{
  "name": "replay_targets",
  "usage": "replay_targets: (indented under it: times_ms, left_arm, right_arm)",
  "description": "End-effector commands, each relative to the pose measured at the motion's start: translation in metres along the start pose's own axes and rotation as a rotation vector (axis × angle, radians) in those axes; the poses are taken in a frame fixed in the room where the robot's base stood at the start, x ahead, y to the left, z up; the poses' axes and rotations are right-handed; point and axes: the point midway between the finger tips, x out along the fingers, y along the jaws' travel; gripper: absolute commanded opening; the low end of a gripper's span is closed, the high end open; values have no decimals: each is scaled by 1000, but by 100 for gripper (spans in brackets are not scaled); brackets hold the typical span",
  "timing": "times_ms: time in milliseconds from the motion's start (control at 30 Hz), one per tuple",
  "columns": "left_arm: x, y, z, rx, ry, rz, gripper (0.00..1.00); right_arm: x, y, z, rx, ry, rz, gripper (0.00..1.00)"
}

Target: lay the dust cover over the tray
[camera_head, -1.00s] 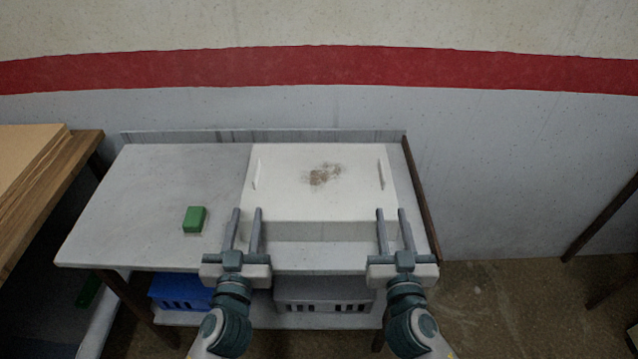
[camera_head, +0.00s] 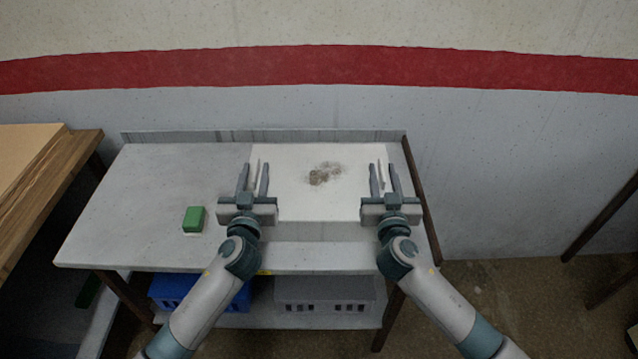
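A white, box-like piece (camera_head: 310,205) with a flat top and a brown smudge sits on the right part of the grey table. I cannot tell whether it is the tray, the dust cover or both. A thin upright handle stands near each side of its top. My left gripper (camera_head: 255,166) is open, its fingers on either side of the left handle. My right gripper (camera_head: 383,167) is open, its fingers on either side of the right handle. Gaps show between fingers and handles. No separate cloth or sheet is visible.
A green block (camera_head: 194,219) lies on the grey table (camera_head: 140,205), left of my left gripper. Below are a blue crate (camera_head: 180,290) and a grey crate (camera_head: 325,293). A wooden table (camera_head: 45,195) stands at the left. A low ledge (camera_head: 190,137) runs along the back.

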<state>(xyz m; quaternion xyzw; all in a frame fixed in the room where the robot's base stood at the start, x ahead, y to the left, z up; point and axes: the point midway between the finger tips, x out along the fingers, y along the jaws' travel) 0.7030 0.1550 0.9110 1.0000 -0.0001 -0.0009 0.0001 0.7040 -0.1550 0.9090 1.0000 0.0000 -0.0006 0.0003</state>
Motion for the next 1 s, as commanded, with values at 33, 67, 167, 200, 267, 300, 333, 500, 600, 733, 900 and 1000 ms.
replay_targets:
  times_ms: [33,67,167,200,267,300,333,500,600,733,900,1000]
  left_arm:
    - [5,0,-1,1,1,0,28]
    - [7,0,-1,1,1,0,28]
    - [11,0,0,0,0,0,28]
    - [12,0,0,0,0,0,28]
    - [13,0,0,0,1,0,28]
    - [13,0,0,0,1,0,28]
    - [13,0,0,0,1,0,28]
    - [13,0,0,0,0,0,28]
    - [13,0,0,0,1,0,4]
    - [13,0,0,0,1,0,0]
    - [13,0,-1,0,2,0,0]
    - [13,0,-2,0,2,0,0]
  right_arm:
    - [5,0,-1,-1,2,0,28]
    - [7,0,-1,0,1,0,28]
    - [11,0,0,0,0,-1,28]
    - [12,0,0,0,0,-1,28]
    - [13,0,0,0,1,-1,28]
    - [13,0,0,0,1,-1,28]
    - [13,0,0,0,1,-1,28]
    - [13,0,0,0,0,-1,28]
    - [13,0,0,0,0,-1,4]
    - [13,0,0,0,0,-1,0]
    - [13,0,-1,1,1,-1,0]
    - [13,0,-2,1,1,-1,0]
